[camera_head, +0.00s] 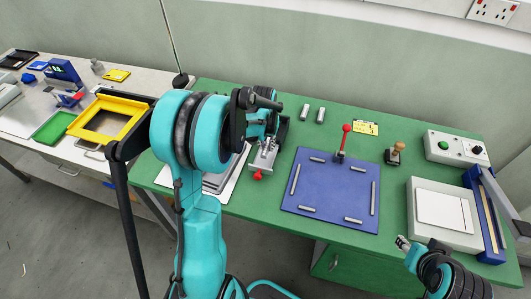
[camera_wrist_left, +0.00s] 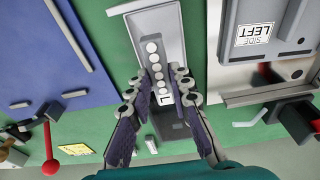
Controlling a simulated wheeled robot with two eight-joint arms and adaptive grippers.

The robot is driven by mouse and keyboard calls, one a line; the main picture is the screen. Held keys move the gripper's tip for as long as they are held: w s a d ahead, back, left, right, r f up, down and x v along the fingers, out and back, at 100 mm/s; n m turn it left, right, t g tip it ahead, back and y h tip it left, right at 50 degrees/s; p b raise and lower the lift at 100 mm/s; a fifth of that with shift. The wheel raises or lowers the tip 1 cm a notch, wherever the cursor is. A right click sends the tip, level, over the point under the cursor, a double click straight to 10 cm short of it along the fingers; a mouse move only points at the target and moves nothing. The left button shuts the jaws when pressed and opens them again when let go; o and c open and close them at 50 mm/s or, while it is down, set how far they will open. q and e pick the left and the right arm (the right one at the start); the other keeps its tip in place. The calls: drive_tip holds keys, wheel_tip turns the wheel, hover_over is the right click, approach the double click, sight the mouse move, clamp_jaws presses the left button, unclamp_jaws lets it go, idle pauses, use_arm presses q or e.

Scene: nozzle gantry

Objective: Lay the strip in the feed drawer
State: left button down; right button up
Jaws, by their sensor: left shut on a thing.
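In the left wrist view, the strip (camera_wrist_left: 156,62) is a grey bar with a row of white discs and a label with a letter at its near end. The fingers of my left gripper (camera_wrist_left: 165,88) are shut on its sides. It lies along a grey open tray, which looks like the feed drawer (camera_wrist_left: 176,22); whether it touches the floor of the tray cannot be told. In the head view my left arm hides most of this spot, and the left fingers are hard to make out. My right gripper (camera_head: 402,242) is at the lower right, apart from the table's objects.
A blue board (camera_head: 330,205) with grey bars and a red-knobbed lever (camera_head: 345,138) lies right of my left gripper on the green table (camera_head: 395,195). A grey fixture marked SIDE LEFT (camera_wrist_left: 265,25) stands close to the strip. A white box (camera_head: 445,215) is farther right.

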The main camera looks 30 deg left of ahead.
sight(265, 147)
use_arm(q)
drive_tip(key=shift+a+f, duration=0.2)
wheel_tip(265, 147, down, 3)
drive_tip(key=shift+f+b, duration=0.15)
drive_tip(key=shift+b, duration=0.45)
drive_tip(key=shift+f, duration=0.3)
drive_tip(key=shift+f, duration=0.15)
drive_tip(key=c, duration=1.7)
unclamp_jaws()
